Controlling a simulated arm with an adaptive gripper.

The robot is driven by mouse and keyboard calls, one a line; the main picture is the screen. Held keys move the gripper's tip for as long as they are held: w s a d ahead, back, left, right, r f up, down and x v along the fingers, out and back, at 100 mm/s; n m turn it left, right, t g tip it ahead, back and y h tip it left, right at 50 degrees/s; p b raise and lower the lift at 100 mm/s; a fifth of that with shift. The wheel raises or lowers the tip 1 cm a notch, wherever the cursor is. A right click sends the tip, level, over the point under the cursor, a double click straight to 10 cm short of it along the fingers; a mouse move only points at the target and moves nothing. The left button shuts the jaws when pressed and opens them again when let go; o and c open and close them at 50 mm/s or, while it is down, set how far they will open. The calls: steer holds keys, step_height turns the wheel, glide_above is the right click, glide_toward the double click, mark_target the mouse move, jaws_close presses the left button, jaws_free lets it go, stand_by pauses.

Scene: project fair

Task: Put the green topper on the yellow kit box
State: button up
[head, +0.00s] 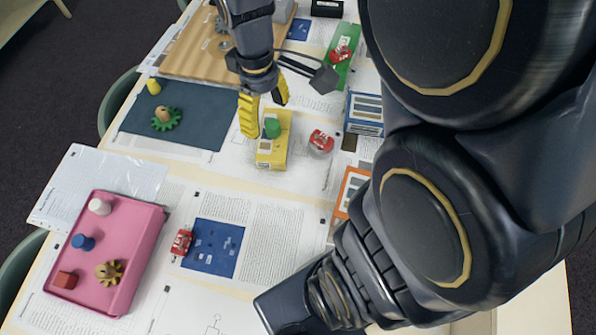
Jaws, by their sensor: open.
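The yellow kit box (272,154) lies on the paper-covered table near the middle of the head view. The green topper (272,128) is on top of the box, toward its far end. My gripper (262,108) is open above the far end of the box, with its yellow fingers apart. One finger is to the left of the topper and the other is behind it. The topper appears free of the fingers, though the exact gap is hard to tell.
A red-and-white item (321,141) sits just right of the box. A blue-and-white box (364,114) stands farther right. A dark mat (190,128) with a green gear piece (165,118) is at left. A pink tray (140,245) holding several small pieces stands at front left.

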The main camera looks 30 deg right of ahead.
steer(key=s+a+r+m, duration=0.1)
steer(key=s+r+m, duration=0.1)
steer(key=s, duration=0.5)
steer(key=s+a+r+m, duration=0.2)
steer(key=s+m, duration=0.1)
steer(key=s, duration=0.5)
steer(key=shift+r+g, duration=0.3)
steer(key=shift+g, duration=0.1)
